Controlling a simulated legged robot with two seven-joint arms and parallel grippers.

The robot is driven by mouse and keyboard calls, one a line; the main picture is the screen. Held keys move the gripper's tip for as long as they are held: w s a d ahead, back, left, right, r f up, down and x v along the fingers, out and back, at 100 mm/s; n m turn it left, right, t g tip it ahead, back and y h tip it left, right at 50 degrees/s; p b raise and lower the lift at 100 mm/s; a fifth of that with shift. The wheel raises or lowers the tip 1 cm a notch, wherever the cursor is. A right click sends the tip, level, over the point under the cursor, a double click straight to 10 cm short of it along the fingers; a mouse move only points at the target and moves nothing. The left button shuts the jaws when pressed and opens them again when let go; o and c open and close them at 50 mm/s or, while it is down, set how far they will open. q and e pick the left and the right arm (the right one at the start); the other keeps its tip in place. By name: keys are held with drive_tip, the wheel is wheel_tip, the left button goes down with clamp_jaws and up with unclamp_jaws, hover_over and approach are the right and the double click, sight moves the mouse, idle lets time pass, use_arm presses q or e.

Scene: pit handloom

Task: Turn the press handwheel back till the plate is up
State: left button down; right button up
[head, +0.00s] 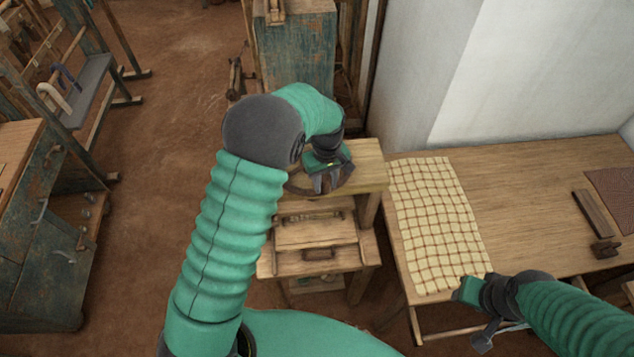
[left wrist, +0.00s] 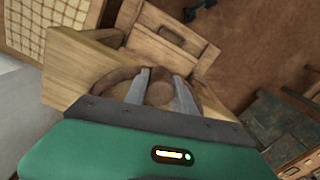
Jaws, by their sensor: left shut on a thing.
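The brown handwheel (head: 344,189) lies flat over the top of the wooden press (head: 369,160), in the middle of the head view. My left gripper (head: 328,182) reaches down to it from above and is shut on it. In the left wrist view the two grey fingers (left wrist: 163,88) reach over the round wheel (left wrist: 102,87), and part of its rim shows to either side. The gripper and wrist hide part of the wheel in the head view. I cannot make out the press plate or its height. My right gripper (head: 466,290) hangs by the cloth's near end; its fingers are unclear.
A table (head: 540,200) at the right bears a checked cloth (head: 436,220) and a wooden bar (head: 592,213). A white wall stands behind it. A worn cabinet (head: 45,250) is at the left, with bare floor between.

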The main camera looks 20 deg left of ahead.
use_arm(q)
drive_tip(key=shift+w+d+r+n, duration=0.1)
drive_tip(key=shift+w+d+n, duration=0.25)
drive_tip(key=shift+w+n, duration=0.15)
drive_tip(key=c, duration=1.1)
unclamp_jaws()
drive_tip(key=shift+o, duration=0.2)
drive_tip(key=shift+w+r, duration=0.1)
drive_tip(key=shift+r, duration=0.3)
wheel_tip(320, 180, up, 16)
drive_tip(key=b, duration=0.3)
drive_tip(key=shift+b, duration=0.35)
drive_tip(key=shift+f, duration=0.15)
